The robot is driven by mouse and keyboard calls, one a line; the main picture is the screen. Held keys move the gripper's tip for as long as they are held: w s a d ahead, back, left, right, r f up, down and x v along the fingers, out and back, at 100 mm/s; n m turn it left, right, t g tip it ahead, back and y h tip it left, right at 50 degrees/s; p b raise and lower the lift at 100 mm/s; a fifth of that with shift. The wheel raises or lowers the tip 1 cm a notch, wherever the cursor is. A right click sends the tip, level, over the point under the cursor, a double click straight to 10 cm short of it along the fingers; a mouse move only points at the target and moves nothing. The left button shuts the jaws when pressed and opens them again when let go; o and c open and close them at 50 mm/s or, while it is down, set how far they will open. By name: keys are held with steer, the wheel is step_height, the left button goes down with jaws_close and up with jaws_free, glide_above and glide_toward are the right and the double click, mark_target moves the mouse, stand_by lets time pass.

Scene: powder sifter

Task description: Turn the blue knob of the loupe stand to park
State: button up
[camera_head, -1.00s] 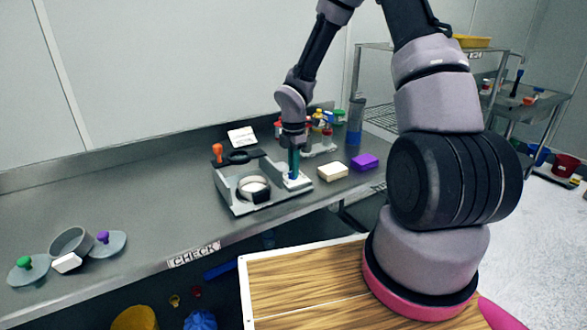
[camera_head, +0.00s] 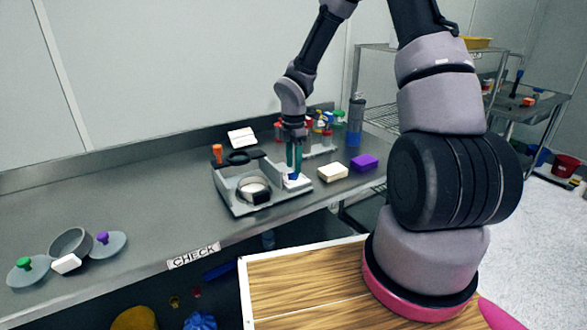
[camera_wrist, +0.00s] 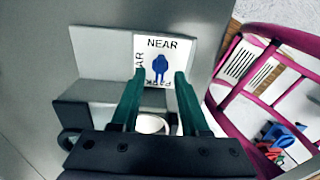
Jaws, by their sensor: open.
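The loupe stand (camera_head: 238,205) is a grey tray-like unit on the bench. Its blue knob (camera_wrist: 159,66) sits on a white plate (camera_wrist: 178,47) and also shows in the head view (camera_head: 293,177). The plate reads NEAR at the top of the wrist view, FAR at the left, and PARK, partly covered, below the knob. I cannot tell for sure which label the knob points to. My gripper (camera_wrist: 160,75) is open, with its green fingers on either side of the knob in the picture. In the head view my gripper (camera_head: 294,158) is just above the knob, holding nothing.
A cream block (camera_head: 332,172) and a purple block (camera_head: 364,162) lie right of the stand. Several small bottles stand behind my gripper. A grey ring (camera_head: 71,243) and knobbed discs lie at the bench's left. The bench between is clear.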

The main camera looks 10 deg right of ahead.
step_height(320, 180, up, 9)
steer(key=shift+f, duration=0.2)
step_height(320, 180, up, 10)
steer(key=m+t, duration=0.2)
steer(key=m, duration=0.5)
glide_above(293, 172)
steer(key=s+d, duration=0.3)
steer(key=s, duration=0.1)
steer(key=s+d+r+m+t, duration=0.1)
steer(key=s+d+r+m, duration=0.1)
steer(key=s+r+m, duration=0.5)
steer(key=s+r+m+t+y, duration=0.2)
steer(key=s+r+m+t, duration=0.2)
steer(key=s+r+m, duration=0.6)
steer(key=shift+s+d+m, duration=0.45)
steer(key=shift+s+m, duration=0.15)
steer(key=shift+m, duration=0.3)
